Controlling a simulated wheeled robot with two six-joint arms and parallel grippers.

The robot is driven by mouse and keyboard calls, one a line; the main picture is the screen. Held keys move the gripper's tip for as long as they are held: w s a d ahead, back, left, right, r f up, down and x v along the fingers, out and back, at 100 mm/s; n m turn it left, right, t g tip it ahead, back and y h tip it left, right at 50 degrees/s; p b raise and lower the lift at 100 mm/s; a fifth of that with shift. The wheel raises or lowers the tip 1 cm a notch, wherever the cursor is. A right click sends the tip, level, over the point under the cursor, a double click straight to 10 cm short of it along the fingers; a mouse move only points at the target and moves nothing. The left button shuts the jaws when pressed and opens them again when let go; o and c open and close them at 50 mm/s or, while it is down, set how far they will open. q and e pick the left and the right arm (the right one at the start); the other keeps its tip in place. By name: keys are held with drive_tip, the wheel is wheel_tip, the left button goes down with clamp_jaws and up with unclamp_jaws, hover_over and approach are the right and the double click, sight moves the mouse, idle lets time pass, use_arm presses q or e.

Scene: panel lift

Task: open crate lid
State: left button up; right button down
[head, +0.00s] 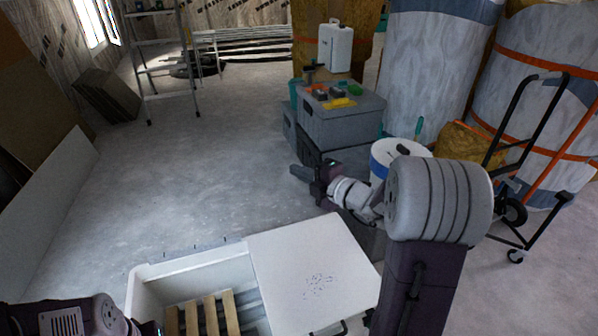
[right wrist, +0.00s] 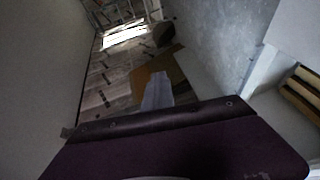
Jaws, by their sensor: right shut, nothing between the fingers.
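The white crate (head: 190,263) stands at the bottom of the head view, its left part open with wooden slats (head: 205,315) inside. A flat white lid panel (head: 290,262) with dark specks lies at the crate's right side; I cannot tell whether it is tilted. A dark handle (head: 343,328) shows at its near edge. My right gripper (head: 300,172) is shut and empty, above and beyond the lid's far edge, apart from it. The crate's slats show at the right of the right wrist view (right wrist: 303,88). My left arm enters at bottom left; its fingers are out of frame.
Grey toolboxes (head: 340,122) and a white bucket (head: 400,152) stand close beyond my right gripper. A hand truck (head: 530,150) and large wrapped rolls (head: 425,65) are at the right. A ladder (head: 160,60) stands far left. The floor left of centre is clear.

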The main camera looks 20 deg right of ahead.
idle(0.5)
drive_tip(key=c, duration=1.8)
unclamp_jaws()
drive_tip(key=shift+o, duration=0.2)
drive_tip(key=p+v, duration=0.4)
drive_tip(key=v, duration=0.5)
clamp_jaws()
